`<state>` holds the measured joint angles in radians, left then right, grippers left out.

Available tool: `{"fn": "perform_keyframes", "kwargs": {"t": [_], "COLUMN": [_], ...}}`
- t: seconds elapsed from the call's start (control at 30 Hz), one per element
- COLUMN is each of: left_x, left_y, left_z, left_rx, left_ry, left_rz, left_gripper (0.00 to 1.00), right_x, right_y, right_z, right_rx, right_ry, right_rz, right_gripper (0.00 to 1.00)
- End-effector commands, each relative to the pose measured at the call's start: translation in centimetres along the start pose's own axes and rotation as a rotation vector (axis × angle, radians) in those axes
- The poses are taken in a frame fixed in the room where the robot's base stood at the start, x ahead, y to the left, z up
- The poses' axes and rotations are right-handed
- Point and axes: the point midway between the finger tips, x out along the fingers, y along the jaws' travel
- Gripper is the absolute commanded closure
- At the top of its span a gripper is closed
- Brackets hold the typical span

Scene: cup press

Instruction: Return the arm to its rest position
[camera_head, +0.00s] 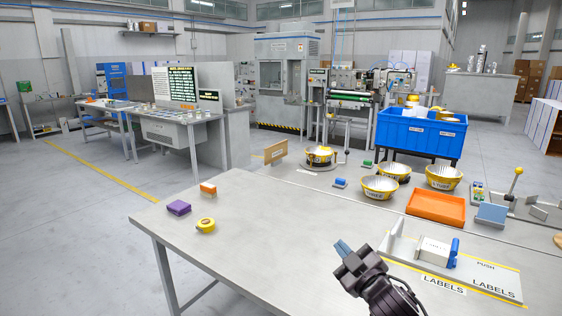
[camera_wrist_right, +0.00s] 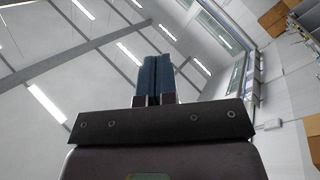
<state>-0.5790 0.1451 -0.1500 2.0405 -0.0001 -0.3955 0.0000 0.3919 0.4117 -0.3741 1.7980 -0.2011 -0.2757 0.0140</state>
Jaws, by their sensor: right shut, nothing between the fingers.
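My right gripper (camera_head: 343,248) is raised over the near part of the grey table (camera_head: 250,225), at the lower middle of the head view. Its blue fingers are together and hold nothing. In the right wrist view, the closed fingers (camera_wrist_right: 153,78) point up toward the ceiling, with no object between or near them. My left gripper is in neither view.
Right of my gripper is a labels fixture (camera_head: 480,278). Behind it are an orange tray (camera_head: 436,207), yellow-rimmed bowls (camera_head: 380,189) and a blue bin (camera_head: 420,133).

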Motion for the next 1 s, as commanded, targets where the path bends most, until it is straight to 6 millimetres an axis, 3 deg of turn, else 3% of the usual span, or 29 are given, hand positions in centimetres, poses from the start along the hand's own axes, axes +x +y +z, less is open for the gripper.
{"fn": "perform_keyframes", "kwargs": {"t": [0.1, 0.4, 0.57, 0.8, 1.0], "left_x": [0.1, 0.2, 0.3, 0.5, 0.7], "left_y": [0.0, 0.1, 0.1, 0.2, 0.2], "left_z": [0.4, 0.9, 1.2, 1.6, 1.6], "left_rx": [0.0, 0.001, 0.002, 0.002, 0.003], "left_ry": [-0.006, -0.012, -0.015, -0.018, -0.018], "left_rz": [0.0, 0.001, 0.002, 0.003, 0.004], "left_gripper": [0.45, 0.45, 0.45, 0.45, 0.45], "right_x": [-4.2, -15.2, -21.6, -32.1, -37.9], "right_y": [-2.2, -6.5, -8.6, -12.7, -15.5], "right_z": [3.5, 10.2, 13.2, 17.4, 18.8], "right_rx": [0.135, 0.41, 0.508, 0.594, 0.629], "right_ry": [-0.11, -0.339, -0.451, -0.663, -0.781], "right_rz": [-0.001, 0.03, 0.067, 0.108, 0.106], "right_gripper": [1.0, 1.0, 1.0, 1.0, 1.0]}}
